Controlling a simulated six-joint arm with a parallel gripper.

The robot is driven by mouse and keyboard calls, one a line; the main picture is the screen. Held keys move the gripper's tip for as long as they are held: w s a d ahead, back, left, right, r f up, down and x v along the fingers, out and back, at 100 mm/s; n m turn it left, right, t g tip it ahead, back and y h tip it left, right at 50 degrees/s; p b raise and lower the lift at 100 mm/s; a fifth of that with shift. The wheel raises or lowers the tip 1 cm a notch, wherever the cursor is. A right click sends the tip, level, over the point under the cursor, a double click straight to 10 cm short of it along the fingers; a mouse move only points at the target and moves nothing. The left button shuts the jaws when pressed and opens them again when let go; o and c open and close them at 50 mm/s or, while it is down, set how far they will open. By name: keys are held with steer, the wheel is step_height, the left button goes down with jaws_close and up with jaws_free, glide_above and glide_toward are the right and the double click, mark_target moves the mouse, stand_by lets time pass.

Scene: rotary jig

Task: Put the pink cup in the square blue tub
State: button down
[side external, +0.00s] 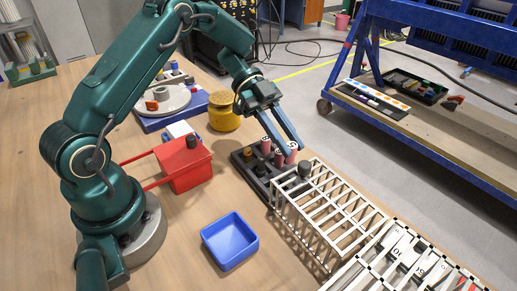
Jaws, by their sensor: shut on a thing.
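The square blue tub (230,241) sits on the wooden table at the front middle, open side up and empty. My gripper (293,151) is over the black holder (244,162), well behind and to the right of the tub. It is shut on a small pink piece (291,158), which looks like the pink cup; the fingers partly hide it. I cannot tell whether it still touches the holder. Other small pink pieces (266,147) stand in the holder close to the fingers.
A white wire rack (335,215) stands right of the tub, beside the black holder. A red box (184,165) and a yellow pot (224,112) stand to the left of my gripper. Bare table lies between the red box and the tub.

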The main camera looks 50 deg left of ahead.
mark_target(291, 160)
steer(key=shift+w+d+f, duration=0.15)
steer(key=shift+d+f, duration=0.3)
steer(key=shift+d, duration=0.15)
steer(key=shift+f, duration=1.75)
steer(key=shift+f, duration=0.1)
steer(key=c, duration=0.7)
jaws_free()
steer(key=shift+f, duration=0.1)
